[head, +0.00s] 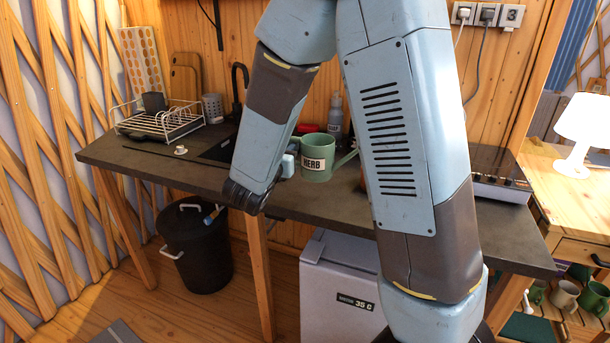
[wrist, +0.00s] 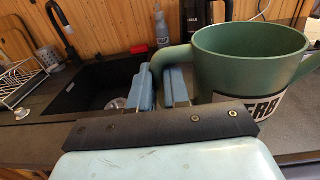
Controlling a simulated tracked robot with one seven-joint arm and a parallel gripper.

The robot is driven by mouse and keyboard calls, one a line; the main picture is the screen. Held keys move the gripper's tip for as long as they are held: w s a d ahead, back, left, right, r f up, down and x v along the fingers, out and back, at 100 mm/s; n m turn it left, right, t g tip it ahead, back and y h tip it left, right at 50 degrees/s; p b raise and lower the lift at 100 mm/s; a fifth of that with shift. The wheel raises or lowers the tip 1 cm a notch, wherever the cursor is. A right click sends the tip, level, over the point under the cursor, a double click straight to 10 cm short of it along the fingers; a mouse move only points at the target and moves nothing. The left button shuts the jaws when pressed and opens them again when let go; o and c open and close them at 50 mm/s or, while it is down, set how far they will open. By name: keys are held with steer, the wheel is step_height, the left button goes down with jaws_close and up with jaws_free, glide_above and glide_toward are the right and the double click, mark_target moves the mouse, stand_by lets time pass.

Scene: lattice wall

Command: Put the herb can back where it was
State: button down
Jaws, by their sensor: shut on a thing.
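The herb can (head: 317,165) is a green can with a white HERB label. In the head view it is upright over the dark counter, right of the sink. It also shows at the right of the wrist view (wrist: 240,65), where its wide open top is visible. My gripper (head: 287,165) is at the can's left side. In the wrist view the blue fingers (wrist: 160,85) are shut on the can's curved green handle (wrist: 172,56). I cannot tell whether the can's base touches the counter. The lower part of the can is partly hidden in the wrist view.
The dark counter (head: 180,172) has a black sink (wrist: 92,82) with a tap left of the can. A dish rack (head: 160,122) stands at the far left. A grey bottle (head: 335,115) and a red item (head: 307,128) are behind the can. My arm hides the counter's right part.

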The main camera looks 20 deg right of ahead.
steer(key=shift+w+d+f, duration=0.75)
steer(key=shift+w+f, duration=0.75)
steer(key=shift+w, duration=0.25)
steer(key=shift+w+d+f, duration=0.7)
steer(key=shift+w+f, duration=0.85)
steer(key=shift+w, duration=0.2)
steer(key=shift+w+d+f, duration=0.75)
steer(key=shift+w+f, duration=0.75)
steer(key=shift+w, duration=0.25)
steer(key=shift+f, duration=1.55)
steer(key=c, duration=1)
jaws_free()
